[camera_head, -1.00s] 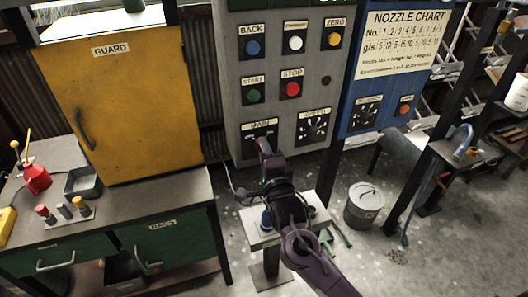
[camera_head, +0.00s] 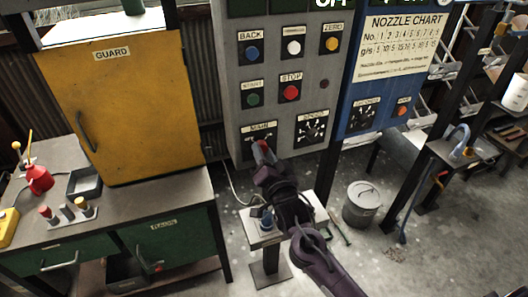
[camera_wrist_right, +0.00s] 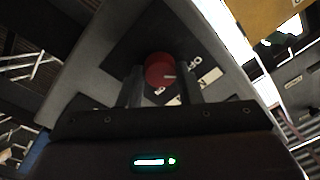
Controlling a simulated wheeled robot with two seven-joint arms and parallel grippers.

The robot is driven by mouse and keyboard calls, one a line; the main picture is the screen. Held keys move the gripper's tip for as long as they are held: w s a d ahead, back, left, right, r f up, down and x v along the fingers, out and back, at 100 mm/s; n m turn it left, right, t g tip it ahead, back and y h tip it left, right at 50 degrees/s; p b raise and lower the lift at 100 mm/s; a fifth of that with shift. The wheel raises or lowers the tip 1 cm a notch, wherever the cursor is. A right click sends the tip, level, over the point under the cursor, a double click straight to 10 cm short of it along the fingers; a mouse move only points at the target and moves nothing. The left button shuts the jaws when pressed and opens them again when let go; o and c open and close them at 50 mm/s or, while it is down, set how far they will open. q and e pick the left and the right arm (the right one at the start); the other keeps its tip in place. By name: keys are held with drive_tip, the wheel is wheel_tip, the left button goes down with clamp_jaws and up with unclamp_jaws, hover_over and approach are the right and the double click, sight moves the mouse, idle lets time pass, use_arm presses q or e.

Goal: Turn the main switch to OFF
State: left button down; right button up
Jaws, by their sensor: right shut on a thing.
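The main switch is a red round knob (camera_wrist_right: 160,70) with a white pointer mark, on a dark plate of the grey control panel. In the wrist view it sits between the two fingers of my right gripper (camera_wrist_right: 161,84), which is shut on it. In the head view my right gripper (camera_head: 263,152) is at the MAIN plate (camera_head: 257,128) and hides most of the knob. My left gripper is not in view.
Left of MAIN is the yellow guard door (camera_head: 120,110). The SPEED dial (camera_head: 312,127) is just right of MAIN, with START (camera_head: 252,99) and STOP (camera_head: 290,93) buttons above. A grey bin (camera_head: 362,204) stands on the floor to the right.

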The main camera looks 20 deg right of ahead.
drive_tip(key=shift+n, duration=0.6)
drive_tip(key=o, duration=1)
drive_tip(key=shift+c, duration=0.2)
drive_tip(key=s+b, duration=0.2)
drive_tip(key=s, duration=0.5)
drive_tip(key=shift+s+d+f, duration=0.15)
drive_tip(key=shift+s+f, duration=0.25)
